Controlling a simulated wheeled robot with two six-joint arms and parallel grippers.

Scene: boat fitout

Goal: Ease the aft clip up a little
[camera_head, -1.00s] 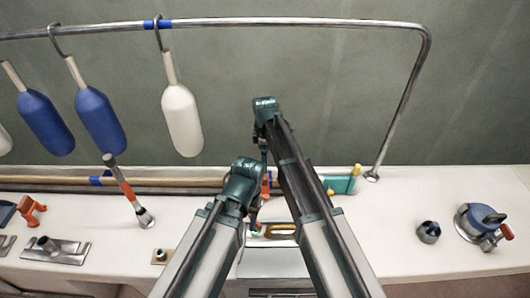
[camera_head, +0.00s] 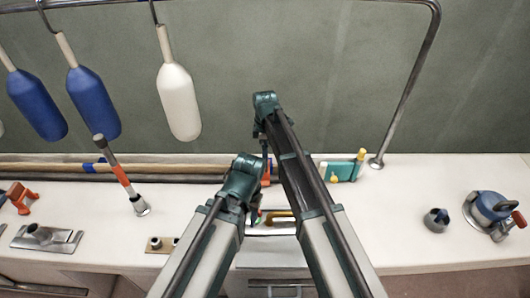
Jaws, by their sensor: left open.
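My left gripper (camera_head: 256,217) hangs low over the white counter (camera_head: 350,220), just past my left arm's elbow. It is small and partly covered by my arm, and its jaws are open. An orange piece (camera_head: 266,179) shows between my two arms, by the end of the long pole (camera_head: 190,169); I cannot tell whether it is the aft clip. A yellow-brown handle-like piece (camera_head: 283,214) lies just right of the left gripper. My right arm reaches further back, and its wrist goes down behind my left elbow. The right gripper's jaws are hidden.
White and blue fenders (camera_head: 179,100) hang from a steel rail (camera_head: 408,85). A tool with an orange band (camera_head: 121,176) stands on the counter at left, near a metal plate (camera_head: 46,238). A teal block (camera_head: 343,170) and a blue-topped winch (camera_head: 490,207) are at right.

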